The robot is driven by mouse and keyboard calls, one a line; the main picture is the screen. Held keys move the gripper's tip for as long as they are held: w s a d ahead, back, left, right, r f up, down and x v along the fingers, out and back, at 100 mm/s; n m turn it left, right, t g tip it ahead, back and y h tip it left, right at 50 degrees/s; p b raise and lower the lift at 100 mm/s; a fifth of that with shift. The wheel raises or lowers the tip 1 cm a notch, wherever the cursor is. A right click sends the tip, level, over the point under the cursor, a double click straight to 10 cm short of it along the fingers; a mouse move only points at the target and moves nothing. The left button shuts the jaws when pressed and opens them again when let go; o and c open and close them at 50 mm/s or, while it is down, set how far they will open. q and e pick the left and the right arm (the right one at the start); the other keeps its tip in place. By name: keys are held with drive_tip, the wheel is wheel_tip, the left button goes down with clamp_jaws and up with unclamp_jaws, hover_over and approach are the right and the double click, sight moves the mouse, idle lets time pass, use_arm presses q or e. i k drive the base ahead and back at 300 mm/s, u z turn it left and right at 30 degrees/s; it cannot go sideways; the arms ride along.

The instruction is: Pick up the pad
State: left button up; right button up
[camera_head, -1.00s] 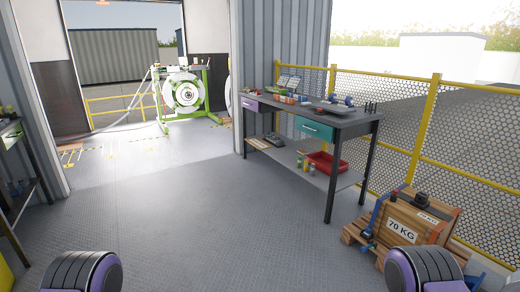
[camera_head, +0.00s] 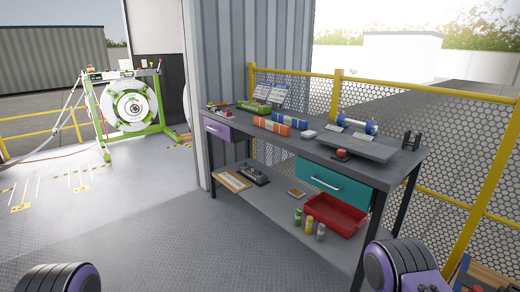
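I cannot tell for certain which thing is the pad. A small flat brown square piece (camera_head: 296,193) lies on the lower shelf of the workbench, left of the red bin. A flat light-brown board with a pale sheet (camera_head: 232,181) lies at the left end of the same shelf. Both lie apart from me. Neither of my grippers is in view; only rounded black and purple parts of my arms show at the bottom left and bottom right.
The workbench (camera_head: 318,148) has a purple drawer (camera_head: 217,129) and a teal drawer (camera_head: 333,182). A red bin (camera_head: 335,215) and several small bottles (camera_head: 309,225) are on its shelf. Yellow-framed mesh fencing (camera_head: 470,150) runs behind. The floor (camera_head: 190,245) in front is clear.

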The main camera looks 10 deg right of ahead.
sight(309, 135)
drive_tip(key=z, duration=0.55)
drive_tip(key=i, duration=2.05)
drive_tip(key=z, duration=0.6)
